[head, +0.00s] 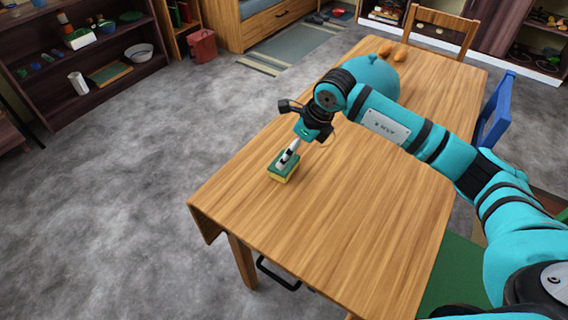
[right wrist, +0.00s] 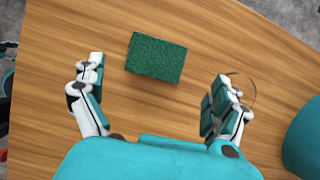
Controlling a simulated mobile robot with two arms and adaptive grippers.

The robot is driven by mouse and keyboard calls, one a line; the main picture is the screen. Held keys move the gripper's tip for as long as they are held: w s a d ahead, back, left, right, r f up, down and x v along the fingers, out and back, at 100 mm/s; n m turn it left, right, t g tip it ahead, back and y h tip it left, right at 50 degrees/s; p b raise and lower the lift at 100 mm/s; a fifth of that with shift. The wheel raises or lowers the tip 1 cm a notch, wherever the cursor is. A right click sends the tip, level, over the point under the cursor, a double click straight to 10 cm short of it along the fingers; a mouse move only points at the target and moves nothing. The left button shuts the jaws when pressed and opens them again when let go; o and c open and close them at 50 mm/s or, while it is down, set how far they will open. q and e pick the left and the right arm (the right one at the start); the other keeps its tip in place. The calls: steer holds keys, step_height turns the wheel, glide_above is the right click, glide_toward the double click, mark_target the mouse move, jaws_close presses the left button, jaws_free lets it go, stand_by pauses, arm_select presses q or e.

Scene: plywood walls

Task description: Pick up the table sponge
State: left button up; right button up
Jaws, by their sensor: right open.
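The table sponge (head: 284,167) is a small block, green on top and yellow below. It lies flat on the wooden table (head: 330,215) near the table's left edge. My right gripper (head: 289,157) points down over it in the head view. In the right wrist view the sponge's green face (right wrist: 157,59) shows beyond and between the two fingers of my right gripper (right wrist: 152,88). The fingers are spread wide, with clear gaps to the sponge on both sides. My left gripper is not in view.
A rounded teal object (head: 370,75) stands on the table behind my right arm. Orange items (head: 397,46) lie at the table's far end. A wooden chair (head: 440,28) and a blue chair (head: 497,108) stand around it. The near part of the tabletop is clear.

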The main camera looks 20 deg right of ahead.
mark_target(290, 163)
steer(key=shift+x, duration=1.2)
steer(key=shift+a+f, duration=0.15)
steer(key=shift+f, duration=0.2)
steer(key=p+x, duration=0.1)
steer(key=x, duration=0.2)
steer(key=shift+a+f, duration=0.2)
steer(key=shift+f, duration=0.05)
steer(key=shift+w+f, duration=0.15)
steer(key=shift+f, duration=0.25)
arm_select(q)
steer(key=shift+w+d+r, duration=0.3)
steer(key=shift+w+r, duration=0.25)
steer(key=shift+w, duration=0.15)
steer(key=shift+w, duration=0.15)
arm_select(e)
steer(key=c, duration=0.9)
